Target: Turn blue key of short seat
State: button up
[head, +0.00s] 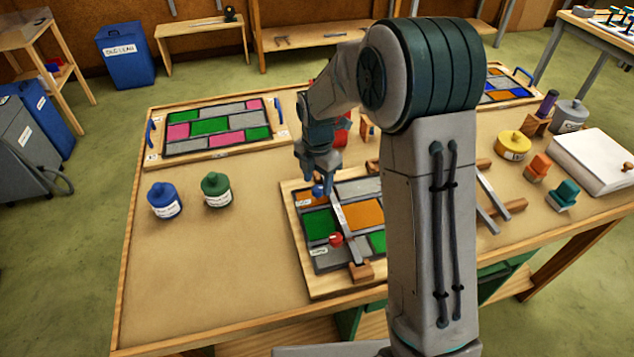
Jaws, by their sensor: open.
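A leaded panel in a wooden frame (303,262) lies on the table in front of me, with green, orange and grey panes. A blue key (318,190) stands at its upper left, by the end of a grey bar (345,225) lying across the panel. A red key (335,239) sits lower on the panel. My gripper (321,180) points down right over the blue key. Its fingers are small here, and I cannot tell whether they touch the key. The gripper is open. My arm hides the panel's right part; I cannot read which label marks the short seat.
A second panel (215,128) lies at the back left. A blue pot (164,200) and a green pot (216,190) stand left of the near panel. A yellow pot (513,146), orange and teal blocks and a white case (595,160) stand at right. The table's front left is clear.

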jog(key=shift+f, duration=1)
jog(key=c, duration=1)
jog(key=shift+o, duration=0.2)
